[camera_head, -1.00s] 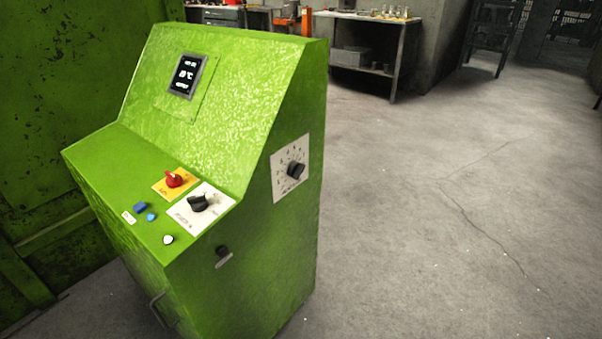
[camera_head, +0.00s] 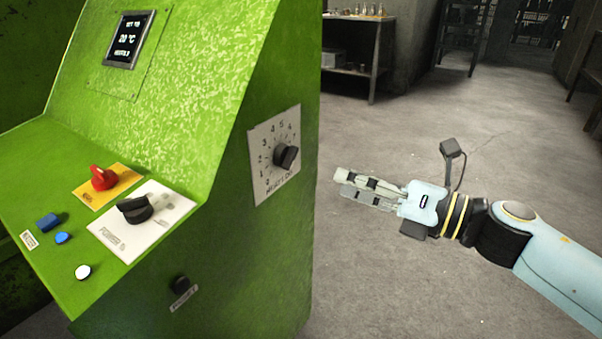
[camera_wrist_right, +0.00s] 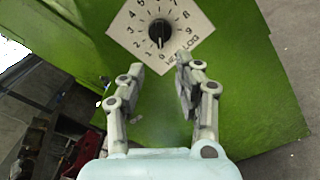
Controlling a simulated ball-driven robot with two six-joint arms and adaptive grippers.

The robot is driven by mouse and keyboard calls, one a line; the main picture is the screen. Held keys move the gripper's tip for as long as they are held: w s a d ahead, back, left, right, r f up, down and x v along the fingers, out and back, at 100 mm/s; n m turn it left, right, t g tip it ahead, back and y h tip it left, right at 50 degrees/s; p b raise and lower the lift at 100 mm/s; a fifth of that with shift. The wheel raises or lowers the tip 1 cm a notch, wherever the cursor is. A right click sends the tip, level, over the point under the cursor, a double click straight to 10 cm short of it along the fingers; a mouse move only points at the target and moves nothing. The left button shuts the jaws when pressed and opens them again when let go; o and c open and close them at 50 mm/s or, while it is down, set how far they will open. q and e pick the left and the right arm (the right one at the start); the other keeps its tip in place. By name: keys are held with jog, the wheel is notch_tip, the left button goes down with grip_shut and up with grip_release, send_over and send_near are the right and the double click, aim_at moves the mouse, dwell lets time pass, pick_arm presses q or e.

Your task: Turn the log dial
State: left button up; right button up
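The log dial is a black knob (camera_head: 286,156) on a white numbered plate (camera_head: 262,143), mounted on the right side face of the green console. In the right wrist view the black knob (camera_wrist_right: 160,31) sits near the top centre, on its tilted white plate (camera_wrist_right: 128,28). My right gripper (camera_head: 345,184) is to the right of the dial and apart from it, pointing left towards the console. In the right wrist view its two fingers (camera_wrist_right: 159,78) are spread apart with nothing between them, and the knob shows beyond the gap. My left gripper is not in view.
The green console (camera_head: 215,235) fills the left. Its sloped top carries a red switch (camera_head: 103,177), a black knob (camera_head: 136,208) and small buttons. A display (camera_head: 128,39) is above. A workbench (camera_head: 352,50) stands behind. Floor around my right arm is clear.

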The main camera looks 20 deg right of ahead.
aim_at(293, 161)
jog(key=x, duration=0.9)
jog(key=shift+w+a, duration=0.1)
jog(key=shift+w, duration=0.05)
jog(key=shift+w+a, duration=0.15)
jog(key=shift+w, duration=0.1)
jog(key=shift+w+a, duration=0.1)
jog(key=c, duration=0.7)
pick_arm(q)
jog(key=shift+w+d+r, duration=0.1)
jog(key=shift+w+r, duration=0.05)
